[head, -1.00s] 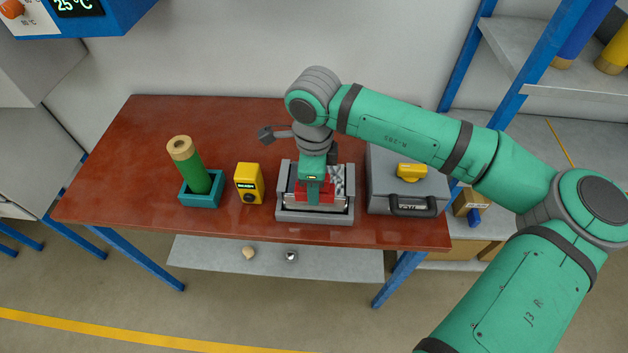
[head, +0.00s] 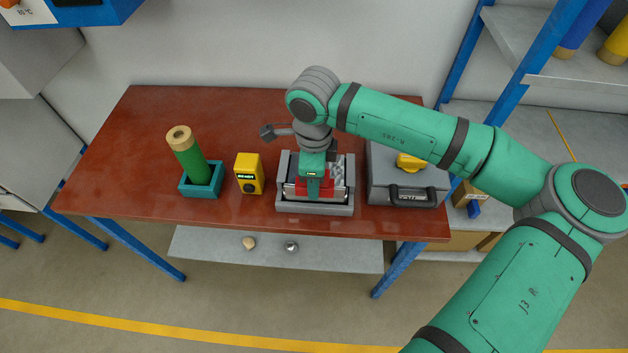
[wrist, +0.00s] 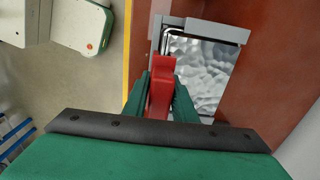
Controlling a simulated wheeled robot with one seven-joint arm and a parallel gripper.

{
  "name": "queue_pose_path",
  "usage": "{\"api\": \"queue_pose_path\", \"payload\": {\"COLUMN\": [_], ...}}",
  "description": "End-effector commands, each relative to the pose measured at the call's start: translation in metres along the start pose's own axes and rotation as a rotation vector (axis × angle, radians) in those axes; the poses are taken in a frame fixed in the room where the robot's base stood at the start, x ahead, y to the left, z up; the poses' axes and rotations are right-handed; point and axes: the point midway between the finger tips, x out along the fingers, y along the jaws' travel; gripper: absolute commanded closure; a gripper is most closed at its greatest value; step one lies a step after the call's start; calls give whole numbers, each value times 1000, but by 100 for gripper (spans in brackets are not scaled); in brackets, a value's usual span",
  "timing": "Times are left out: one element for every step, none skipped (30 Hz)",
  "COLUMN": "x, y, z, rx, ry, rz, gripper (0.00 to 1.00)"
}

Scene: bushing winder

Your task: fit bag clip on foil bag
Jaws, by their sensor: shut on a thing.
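My gripper (head: 314,187) is over the grey tray (head: 315,209) at the middle of the table, pointing down. It is shut on a red bag clip (wrist: 162,88), which stands between its two green fingers in the wrist view. The clip (head: 300,186) also shows beside the fingers in the head view. The crinkled silver foil bag (wrist: 205,62) lies in the tray, right next to the clip in the wrist view.
A yellow device (head: 249,174) and a teal holder (head: 198,190) with a green roll (head: 187,153) stand to the left. A grey case (head: 408,180) with a yellow object (head: 410,162) stands close on the right. The table (head: 110,160) is clear at the far left.

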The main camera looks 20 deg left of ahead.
Motion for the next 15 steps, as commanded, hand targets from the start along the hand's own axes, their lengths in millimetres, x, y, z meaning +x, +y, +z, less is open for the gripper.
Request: {"api": "queue_pose_path", "payload": {"x": [1,1,2,2,2,3,3,4,4,4,5,5,6,6,7], "y": [0,0,0,0,0,0,0,0,0,0,0,0,0,0,0], "z": [0,0,0,0,0,0,0,0,0,0,0,0,0,0,0], "rx": [0,0,0,0,0,0,0,0,0,0,0,0,0,0,0], "ry": [0,0,0,0,0,0,0,0,0,0,0,0,0,0,-1], "rz": [0,0,0,0,0,0,0,0,0,0,0,0,0,0,0], "gripper": [97,97,97,97,97,97,97,97,97,97,97,97,97,97,97]}}
